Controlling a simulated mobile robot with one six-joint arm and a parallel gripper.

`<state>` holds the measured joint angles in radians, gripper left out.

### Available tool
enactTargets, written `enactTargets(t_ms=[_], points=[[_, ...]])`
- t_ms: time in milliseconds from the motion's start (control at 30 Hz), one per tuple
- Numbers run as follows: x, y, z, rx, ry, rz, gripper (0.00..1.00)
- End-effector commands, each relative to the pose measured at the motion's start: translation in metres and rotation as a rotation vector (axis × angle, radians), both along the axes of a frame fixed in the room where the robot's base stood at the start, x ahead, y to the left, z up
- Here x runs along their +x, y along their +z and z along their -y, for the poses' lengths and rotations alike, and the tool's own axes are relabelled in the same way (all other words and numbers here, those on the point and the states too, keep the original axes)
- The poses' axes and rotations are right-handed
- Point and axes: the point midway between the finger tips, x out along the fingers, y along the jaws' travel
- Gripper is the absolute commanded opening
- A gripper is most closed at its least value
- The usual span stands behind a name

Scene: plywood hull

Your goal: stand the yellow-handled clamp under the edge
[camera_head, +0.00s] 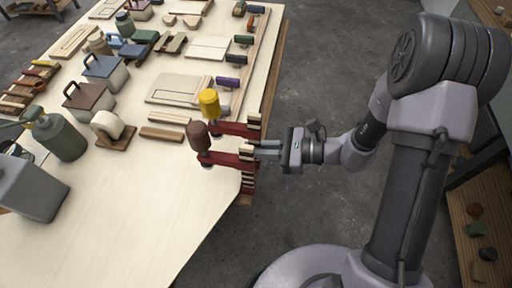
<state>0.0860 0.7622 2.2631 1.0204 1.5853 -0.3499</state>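The yellow-handled clamp (209,103) stands at the table's right edge, its yellow handle upright above the top and its red arm (238,129) reaching right to the edge. Just nearer is a clamp with a brown handle (197,136), also with a red arm, its end at the edge beside a striped red and pale stack (248,178). My gripper (256,149) comes from the right, fingers pointing left at the edge, between the ends of the two red arms. Whether the fingers touch or hold either clamp is too small to tell.
The pale plywood table (130,225) is clear at its front. A green bottle (59,137), a tape roll (107,124) and a grey bin (30,188) stand left.

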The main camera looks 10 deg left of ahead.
Motion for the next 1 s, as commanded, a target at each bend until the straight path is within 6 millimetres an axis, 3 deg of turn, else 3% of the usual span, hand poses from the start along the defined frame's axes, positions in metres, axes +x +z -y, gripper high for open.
enactTargets(t_ms=[200, 233, 333, 367, 800, 867, 1000], points=[[0.0, 0.0, 0.0, 0.001, 0.0, 0.0, 0.0], [0.0, 0.0, 0.0, 0.001, 0.0, 0.0, 0.15], [0.0, 0.0, 0.0, 0.0, 0.0, 0.0, 0.34], [0.0, 0.0, 0.0, 0.0, 0.0, 0.0, 0.36], [0.0, 0.0, 0.002, 0.0, 0.0, 0.0, 0.36], [0.0, 0.002, 0.007, 0.0, -0.002, 0.0, 0.36], [0.0, 0.013, 0.037, -0.001, -0.006, 0.0, 0.36]])
